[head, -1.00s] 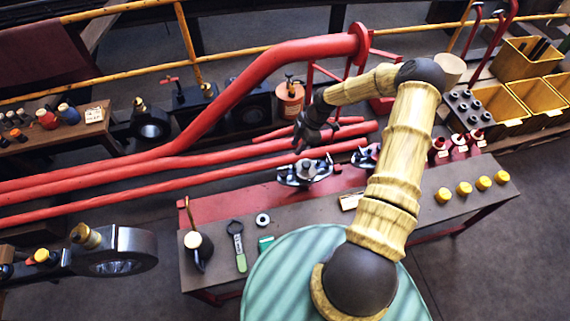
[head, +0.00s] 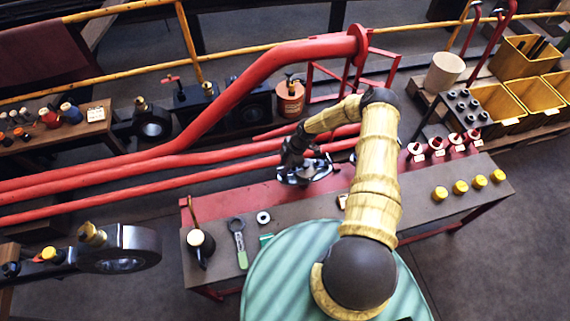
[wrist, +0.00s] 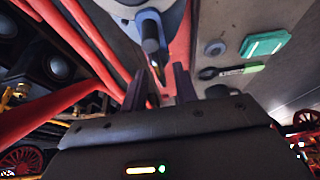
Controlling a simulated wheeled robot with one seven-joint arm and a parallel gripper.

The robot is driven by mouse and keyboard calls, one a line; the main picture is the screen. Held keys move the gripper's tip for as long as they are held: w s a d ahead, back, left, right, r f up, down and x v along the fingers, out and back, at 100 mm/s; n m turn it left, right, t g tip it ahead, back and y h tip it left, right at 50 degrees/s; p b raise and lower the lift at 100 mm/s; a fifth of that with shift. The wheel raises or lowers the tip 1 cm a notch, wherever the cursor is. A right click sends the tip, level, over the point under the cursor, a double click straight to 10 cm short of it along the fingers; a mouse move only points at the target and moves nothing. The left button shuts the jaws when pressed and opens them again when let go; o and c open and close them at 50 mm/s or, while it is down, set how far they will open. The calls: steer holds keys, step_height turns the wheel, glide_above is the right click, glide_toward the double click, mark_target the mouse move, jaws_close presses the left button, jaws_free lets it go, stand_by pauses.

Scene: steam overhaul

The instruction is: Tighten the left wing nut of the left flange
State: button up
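The left flange (head: 304,174), a silver and dark fitting, sits on the red strip at the back of the bench. My gripper (head: 291,163) is at its left side, and the arm partly covers the flange. In the wrist view my gripper (wrist: 159,88) is open, with its two dark fingers apart. The flange (wrist: 172,14) shows at the top edge there. A dark stud-like part (wrist: 150,34) with a pointed end hangs from it, lined up with the gap between the fingers. I cannot tell the wing nut's shape or whether the fingers touch it.
A green-handled wrench (head: 239,241), a ring (head: 263,217) and an oil can (head: 200,244) lie or stand on the bench's left part. Red pipes (head: 180,160) run behind the bench. Several yellow caps (head: 460,187) stand on its right. The second flange is mostly hidden by my arm.

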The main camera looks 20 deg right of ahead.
jaws_close()
steer(key=shift+m, duration=0.4)
steer(key=shift+m+t+b, duration=0.3)
steer(key=shift+m+b, duration=0.2)
steer(key=shift+m, duration=0.1)
steer(key=shift+a+m+t+b, duration=0.1)
steer(key=shift+m+t+b, duration=0.2)
steer(key=shift+m, duration=0.3)
steer(key=m+b, duration=0.1)
steer(key=m, duration=0.1)
steer(key=m+t+h, duration=0.1)
steer(key=m, duration=0.1)
steer(key=shift+s+m+t+b, duration=0.15)
steer(key=shift+m+t+b, duration=0.15)
steer(key=shift+b, duration=0.05)
steer(key=m+h+b, duration=0.1)
steer(key=m, duration=0.1)
steer(key=m+t+b, duration=0.1)
steer(key=m, duration=0.2)
steer(key=shift+s+a+m+h, duration=0.1)
steer(key=shift+a+m+h, duration=0.05)
steer(key=shift+m+h, duration=0.2)
steer(key=m+h+b, duration=0.1)
steer(key=m, duration=0.1)
steer(key=m+h+b, duration=0.1)
steer(key=m, duration=0.1)
steer(key=shift+m+t, duration=0.35)
steer(key=shift+t, duration=0.05)
